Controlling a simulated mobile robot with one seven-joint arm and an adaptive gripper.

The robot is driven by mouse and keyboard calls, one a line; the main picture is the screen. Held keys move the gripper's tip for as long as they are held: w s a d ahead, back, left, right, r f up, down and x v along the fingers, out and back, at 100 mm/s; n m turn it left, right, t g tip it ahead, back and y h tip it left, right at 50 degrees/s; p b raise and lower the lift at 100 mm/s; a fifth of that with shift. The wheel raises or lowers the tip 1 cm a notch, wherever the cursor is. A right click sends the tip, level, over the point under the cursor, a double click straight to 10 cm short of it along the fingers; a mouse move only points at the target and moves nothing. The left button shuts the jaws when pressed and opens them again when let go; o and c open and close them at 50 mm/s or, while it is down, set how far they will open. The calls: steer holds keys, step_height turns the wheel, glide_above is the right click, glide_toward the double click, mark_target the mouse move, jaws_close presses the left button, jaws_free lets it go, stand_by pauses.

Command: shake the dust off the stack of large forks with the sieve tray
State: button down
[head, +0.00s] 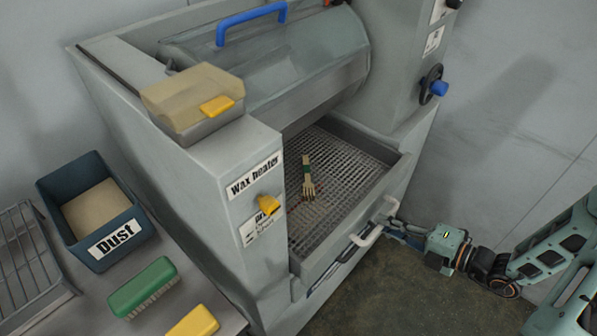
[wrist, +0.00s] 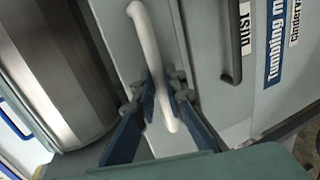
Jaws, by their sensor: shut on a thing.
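The stack of large forks (head: 309,178), pale wood with a green band, lies on the mesh of the sieve tray (head: 350,170) inside the grey machine. Its tines point toward the tray's front. Reddish-brown specks show on the mesh around the tines. My gripper (head: 392,222) is at the tray's front edge, low on the right. In the wrist view, its blue fingers (wrist: 162,92) are shut around the pale handle (wrist: 142,28), which also shows on the tray front in the head view (head: 368,237). The forks are out of the wrist view.
A blue bin (head: 87,250) labelled Dust, a wire rack (head: 28,262), a green brush-like block (head: 143,287) and a yellow one (head: 193,324) are at the left. A clear-lidded box (head: 193,100) sits on the machine. A dark handle (wrist: 235,45) is beside my gripper. Open floor lies in front.

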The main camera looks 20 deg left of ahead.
steer(key=a, duration=0.1)
steer(key=w+a+p, duration=0.1)
steer(key=a, duration=0.1)
steer(key=shift+w+a, duration=0.1)
steer(key=shift+a, duration=0.1)
stand_by(0.3)
steer(key=c, duration=1.7)
jaws_free()
steer(key=p, duration=0.3)
glide_toward(368, 215)
steer(key=shift+w+a+f, duration=0.15)
steer(key=shift+w+a, duration=0.1)
steer(key=shift+a, duration=0.25)
